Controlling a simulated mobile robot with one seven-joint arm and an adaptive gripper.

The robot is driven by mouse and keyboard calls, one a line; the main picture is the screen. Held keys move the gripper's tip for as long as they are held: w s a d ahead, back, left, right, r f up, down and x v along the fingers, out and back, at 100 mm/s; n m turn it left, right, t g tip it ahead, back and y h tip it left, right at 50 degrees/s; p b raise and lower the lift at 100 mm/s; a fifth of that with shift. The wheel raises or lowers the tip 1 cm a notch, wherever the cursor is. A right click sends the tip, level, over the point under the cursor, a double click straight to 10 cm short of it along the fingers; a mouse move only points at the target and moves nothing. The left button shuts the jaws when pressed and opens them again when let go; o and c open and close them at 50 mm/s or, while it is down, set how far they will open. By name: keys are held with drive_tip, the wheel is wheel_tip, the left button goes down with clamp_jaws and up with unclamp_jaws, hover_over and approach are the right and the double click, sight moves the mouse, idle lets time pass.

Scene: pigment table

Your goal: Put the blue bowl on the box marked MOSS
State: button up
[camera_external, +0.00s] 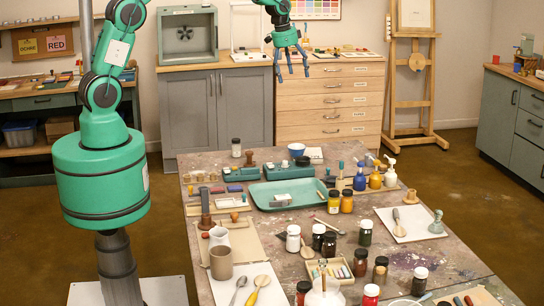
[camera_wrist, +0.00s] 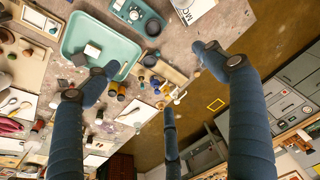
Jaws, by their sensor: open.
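My gripper (camera_external: 291,68) hangs high above and behind the table's far end, fingers spread and empty. The wrist view shows its fingers (camera_wrist: 160,75) wide apart.
A teal tray (camera_external: 262,194) with a grey block lies in front of the box. A similar box (camera_external: 240,174) stands to its left. Yellow and blue bottles (camera_external: 375,181) stand to the right. Jars crowd the near table.

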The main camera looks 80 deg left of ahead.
drive_tip(key=s+d+r+t, duration=0.2)
drive_tip(key=s+d+r, duration=1.5)
drive_tip(key=s+r, duration=0.15)
drive_tip(key=s+d, duration=0.4)
drive_tip(key=s, duration=0.8)
drive_tip(key=s+d+n+t, duration=0.1)
drive_tip(key=s+d, duration=0.3)
drive_tip(key=s, duration=0.9)
drive_tip(key=shift+d+n, duration=0.3)
drive_tip(key=shift+f, duration=0.25)
wheel_tip(320, 180, down, 8)
drive_tip(key=b, duration=0.8)
